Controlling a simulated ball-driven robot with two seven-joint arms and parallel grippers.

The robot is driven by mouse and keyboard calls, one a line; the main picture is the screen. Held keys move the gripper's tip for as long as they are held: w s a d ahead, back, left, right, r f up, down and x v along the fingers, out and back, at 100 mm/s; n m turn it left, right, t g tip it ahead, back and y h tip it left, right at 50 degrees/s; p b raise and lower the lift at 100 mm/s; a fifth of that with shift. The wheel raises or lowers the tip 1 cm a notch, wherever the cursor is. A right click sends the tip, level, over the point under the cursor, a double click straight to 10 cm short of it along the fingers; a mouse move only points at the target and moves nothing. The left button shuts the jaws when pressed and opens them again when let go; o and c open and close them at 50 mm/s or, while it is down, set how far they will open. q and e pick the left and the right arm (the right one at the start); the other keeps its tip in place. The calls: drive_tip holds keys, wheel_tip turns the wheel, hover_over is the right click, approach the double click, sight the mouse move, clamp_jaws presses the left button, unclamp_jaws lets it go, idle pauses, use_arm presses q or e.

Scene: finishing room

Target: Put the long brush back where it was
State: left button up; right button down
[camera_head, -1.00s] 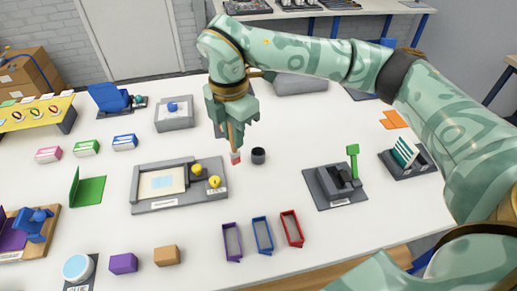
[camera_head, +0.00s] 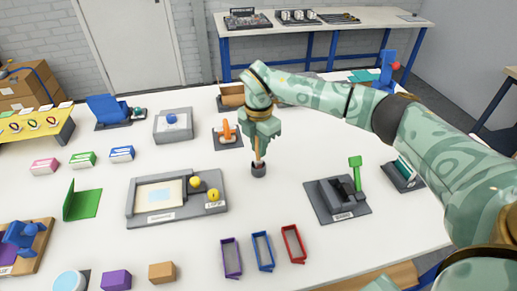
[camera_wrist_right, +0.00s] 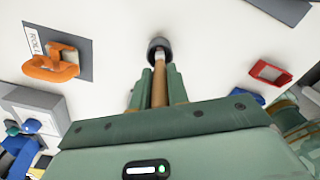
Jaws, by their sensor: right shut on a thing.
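My right gripper (camera_head: 259,139) is shut on the long brush (camera_head: 258,152), a thin brown wooden stick held upright. I cannot tell how deep the tip sits. My left gripper is not in view.
A grey tray (camera_head: 140,212) with yellow knobs stands left of the cup. An orange clamp-like thing (camera_head: 227,132) on a dark pad is behind it. A grey fixture with a green lever (camera_head: 356,172) is at the right.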

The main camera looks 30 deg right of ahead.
drive_tip(key=shift+f, duration=0.6)
drive_tip(key=shift+f, duration=0.1)
drive_tip(key=c, duration=1.4)
unclamp_jaws()
drive_tip(key=shift+o, duration=0.2)
wheel_tip(320, 180, up, 12)
drive_tip(key=shift+r+p, duration=0.15)
drive_tip(key=shift+p, duration=0.8)
